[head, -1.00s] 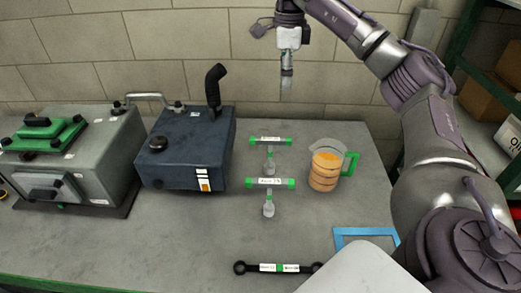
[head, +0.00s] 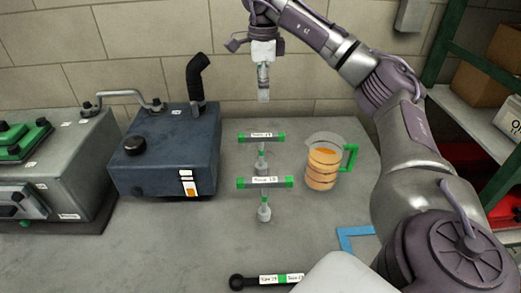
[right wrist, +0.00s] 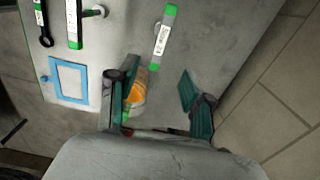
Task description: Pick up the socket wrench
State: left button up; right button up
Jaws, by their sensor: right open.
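Two T-handle socket wrenches with green-ended, labelled bars stand on the grey bench in the head view. The rear one (head: 261,138) is behind the front one (head: 264,182); their sockets are at the bottom. Their label sizes are hard to read. My right gripper (head: 263,94) is raised near the back wall, apart from both wrenches. In the right wrist view, the right gripper (right wrist: 158,95) is open and empty, with one T-handle wrench (right wrist: 162,40) beyond the fingertips and another (right wrist: 73,22) at upper left. My left gripper is out of view.
A measuring jug (head: 322,165) with orange contents stands right of the wrenches. A dark blue tank (head: 165,155) and a grey box (head: 75,160) are at left. A black spanner (head: 250,282) lies in front, partly hidden by my body. A blue frame (head: 352,232) lies at right.

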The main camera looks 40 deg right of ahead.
aim_at(261, 135)
jog(key=f, duration=0.1)
jog(key=f+b, duration=0.1)
jog(key=f, duration=0.1)
jog(key=f+b, duration=0.1)
jog(key=f, duration=0.1)
jog(key=shift+s+f, duration=0.2)
jog(key=shift+s, duration=0.05)
notch_tip(261, 135, down, 4)
jog(key=shift+w+r, duration=0.1)
jog(key=shift+w, duration=0.05)
jog(key=shift+f+p, duration=0.35)
jog(key=shift+f, duration=0.2)
jog(key=f, duration=0.1)
jog(key=f+p, duration=0.1)
jog(key=f, duration=0.2)
jog(key=shift+w+f, duration=0.15)
jog(key=shift+w, duration=0.15)
jog(key=shift+f, duration=0.45)
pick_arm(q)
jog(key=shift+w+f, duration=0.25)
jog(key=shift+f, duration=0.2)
pick_arm(e)
grip_shut()
